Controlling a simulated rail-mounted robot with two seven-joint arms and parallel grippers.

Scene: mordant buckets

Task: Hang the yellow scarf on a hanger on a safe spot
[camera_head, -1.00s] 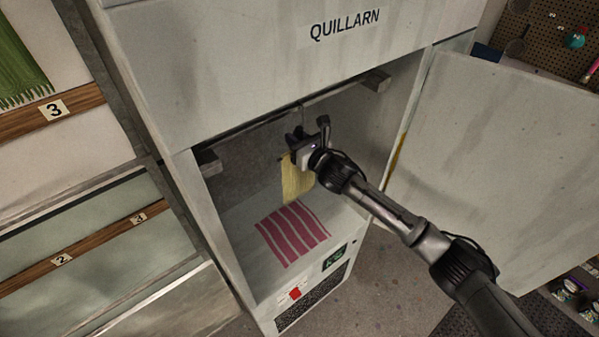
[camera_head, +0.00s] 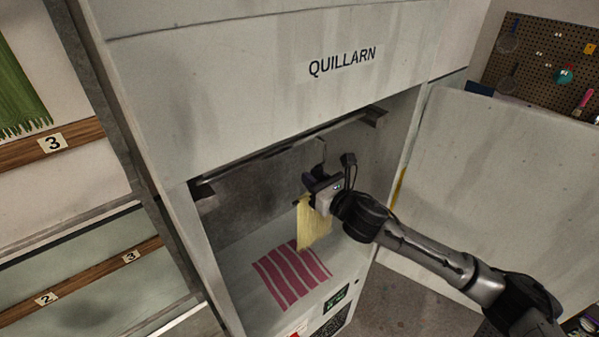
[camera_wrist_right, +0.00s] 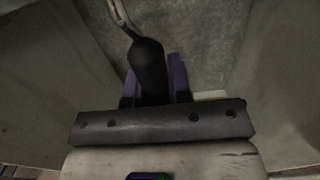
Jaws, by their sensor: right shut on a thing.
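The yellow scarf (camera_head: 313,230) hangs inside the open cabinet, below my right gripper (camera_head: 313,185). That gripper is shut on the dark hanger (camera_wrist_right: 148,65) that bears the scarf. In the wrist view the purple fingers stand on both sides of the hanger's dark neck, and a metal hook rises from it. In the head view the hook (camera_head: 321,150) is close to the cabinet's rail (camera_head: 265,155); I cannot tell whether they touch. The gripper body hides most of the hanger. My left gripper is not in view.
The cabinet marked QUILLARN (camera_head: 240,90) has its door (camera_head: 500,190) swung open at right. A red-striped patch (camera_head: 285,280) is on its floor, under the scarf. At left, a green scarf (camera_head: 18,85) hangs above a wooden rail marked 3 (camera_head: 52,144). A pegboard (camera_head: 545,60) is at back right.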

